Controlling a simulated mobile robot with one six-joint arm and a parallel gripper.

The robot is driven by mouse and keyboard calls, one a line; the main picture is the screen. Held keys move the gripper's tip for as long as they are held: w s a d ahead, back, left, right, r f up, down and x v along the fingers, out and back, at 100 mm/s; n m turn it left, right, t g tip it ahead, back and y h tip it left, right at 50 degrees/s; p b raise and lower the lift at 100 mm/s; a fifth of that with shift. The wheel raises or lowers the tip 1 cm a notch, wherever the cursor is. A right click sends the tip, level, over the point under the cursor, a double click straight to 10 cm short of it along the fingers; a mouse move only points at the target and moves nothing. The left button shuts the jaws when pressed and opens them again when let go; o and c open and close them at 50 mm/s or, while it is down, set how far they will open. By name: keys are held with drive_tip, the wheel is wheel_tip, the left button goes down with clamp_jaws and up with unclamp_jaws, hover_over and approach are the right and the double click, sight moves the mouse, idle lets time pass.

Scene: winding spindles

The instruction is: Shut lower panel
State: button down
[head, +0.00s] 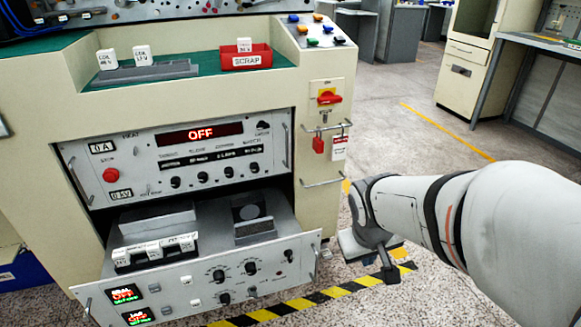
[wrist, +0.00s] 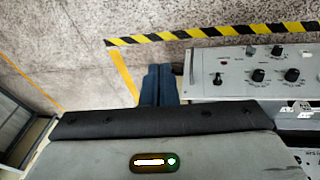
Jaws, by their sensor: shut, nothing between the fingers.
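The lower panel (head: 205,284) is a grey drawer front with knobs and lit displays, pulled out from the cabinet with its tray showing behind it. Its knobbed end also shows in the wrist view (wrist: 225,85). My gripper (head: 391,274) is to the right of the panel, low beside the cabinet's front corner. In the wrist view its dark fingers (wrist: 159,84) are together and empty, just left of the panel's end handle. I cannot tell whether they touch it.
The upper panel (head: 180,152) with the OFF display sits in the cabinet above the drawer. Handles and a red switch (head: 328,97) are on the cabinet's right face. Yellow-black floor tape (head: 300,304) runs in front. Open floor lies to the right.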

drive_tip(key=w+d+n+t+h+p, duration=0.1)
drive_tip(key=w+d+n+t+p, duration=0.1)
drive_tip(key=w+d+n, duration=0.45)
drive_tip(key=n+y+b, duration=0.4)
drive_tip(key=n+y, duration=0.5)
drive_tip(key=n, duration=0.3)
approach(302, 241)
drive_tip(key=shift+m, duration=0.25)
drive_tip(key=x, duration=0.4)
drive_tip(key=shift+s+f, duration=0.25)
drive_tip(key=shift+s, duration=0.05)
drive_tip(key=shift+w+a, duration=0.15)
drive_tip(key=shift+w, duration=0.3)
